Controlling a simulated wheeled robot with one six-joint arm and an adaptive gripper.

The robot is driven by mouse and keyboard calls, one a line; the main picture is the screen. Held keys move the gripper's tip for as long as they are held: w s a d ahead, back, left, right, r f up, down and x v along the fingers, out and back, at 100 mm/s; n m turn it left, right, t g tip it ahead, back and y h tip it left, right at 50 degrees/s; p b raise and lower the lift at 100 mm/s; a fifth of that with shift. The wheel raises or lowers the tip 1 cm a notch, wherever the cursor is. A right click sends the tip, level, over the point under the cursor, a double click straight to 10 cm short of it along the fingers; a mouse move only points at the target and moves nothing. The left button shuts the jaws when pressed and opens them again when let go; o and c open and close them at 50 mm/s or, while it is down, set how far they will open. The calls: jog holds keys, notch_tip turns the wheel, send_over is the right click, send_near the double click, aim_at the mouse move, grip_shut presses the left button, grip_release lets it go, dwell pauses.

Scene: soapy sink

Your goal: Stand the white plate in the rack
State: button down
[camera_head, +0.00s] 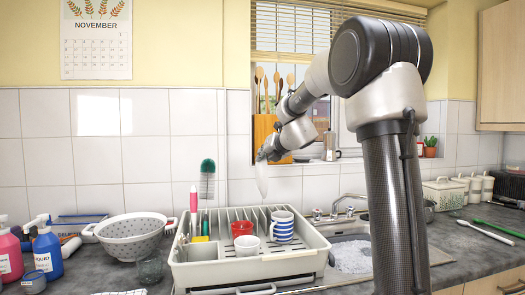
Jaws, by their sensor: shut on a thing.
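My gripper (264,158) is shut on the white plate (262,182), gripping it near its top edge. The plate hangs upright and shows almost edge-on as a narrow white shape. It is in the air above the back of the light grey rack (190,274) and appears apart from it. The rack stands on the counter left of the sink, with a row of slots along its back. The gripper's fingers are small in this view and partly hidden behind my wrist.
The rack holds a red cup (242,229), a white cup (247,246) and a blue-striped mug (283,227). A white colander (130,232) is to the left, the soapy sink (352,256) to the right.

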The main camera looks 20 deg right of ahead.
aim_at(263, 195)
jog(key=shift+f, duration=6.7)
jog(key=c, duration=1.5)
grip_release()
jog(key=v, duration=1.2)
